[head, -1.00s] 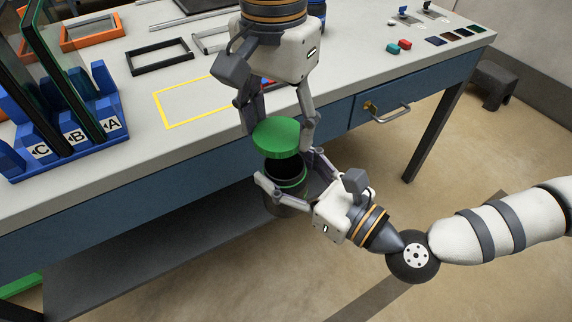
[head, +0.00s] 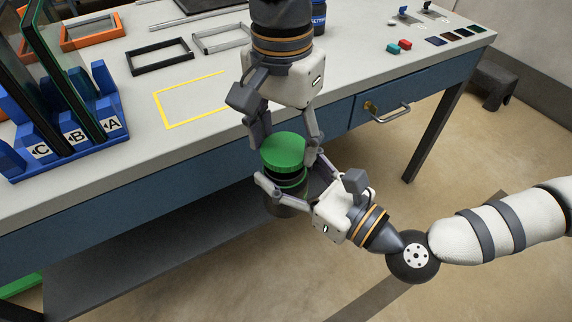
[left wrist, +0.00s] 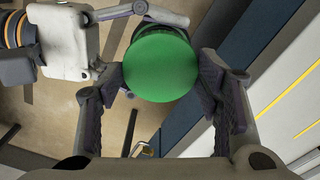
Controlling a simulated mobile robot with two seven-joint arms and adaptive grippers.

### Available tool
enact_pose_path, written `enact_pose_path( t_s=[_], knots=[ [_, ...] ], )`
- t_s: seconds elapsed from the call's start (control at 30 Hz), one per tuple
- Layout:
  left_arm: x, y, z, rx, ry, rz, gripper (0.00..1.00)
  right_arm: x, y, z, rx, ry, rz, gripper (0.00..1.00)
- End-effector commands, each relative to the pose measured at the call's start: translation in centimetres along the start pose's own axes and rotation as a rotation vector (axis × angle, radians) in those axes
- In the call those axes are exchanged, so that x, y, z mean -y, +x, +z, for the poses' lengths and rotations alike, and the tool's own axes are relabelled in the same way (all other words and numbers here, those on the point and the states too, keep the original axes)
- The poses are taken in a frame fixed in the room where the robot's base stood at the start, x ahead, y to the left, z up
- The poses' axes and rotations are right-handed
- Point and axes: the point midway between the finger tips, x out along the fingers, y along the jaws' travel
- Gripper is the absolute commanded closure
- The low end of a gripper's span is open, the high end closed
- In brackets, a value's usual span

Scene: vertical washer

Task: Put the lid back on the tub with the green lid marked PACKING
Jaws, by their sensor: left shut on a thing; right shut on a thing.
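The green lid (head: 284,148) is between the fingers of my left gripper (head: 290,146), which comes down from above and is shut on it. The lid looks about level and sits right over the dark tub (head: 288,194) with a green band. I cannot tell whether it touches the rim. My right gripper (head: 291,180) is shut around the tub and holds it upright in front of the table edge. In the left wrist view the lid (left wrist: 161,66) covers the tub's mouth. The PACKING mark is not visible.
The table (head: 200,130) stands behind, with a yellow outlined rectangle (head: 165,124), dark frame (head: 160,56) and blue rack (head: 75,140). Another blue container (head: 319,22) is partly hidden behind my left arm. A drawer handle (head: 388,112) juts out to the right.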

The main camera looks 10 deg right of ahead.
Motion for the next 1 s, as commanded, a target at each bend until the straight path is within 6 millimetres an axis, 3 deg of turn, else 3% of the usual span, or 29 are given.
enact_pose_path(
  t_s=[0.67, 1.0],
  knots=[
    [0.0, -0.1, 0.1, -0.003, 0.0, 0.0, 0.5, 0.0, 0.0, 0.1, 0.002, -0.001, 0.0, 0.9],
    [0.0, 1.6, 0.2, -0.001, 0.001, 0.0, 0.5, 0.0, 0.0, 0.1, 0.002, -0.001, 0.0, 0.9]
  ],
)
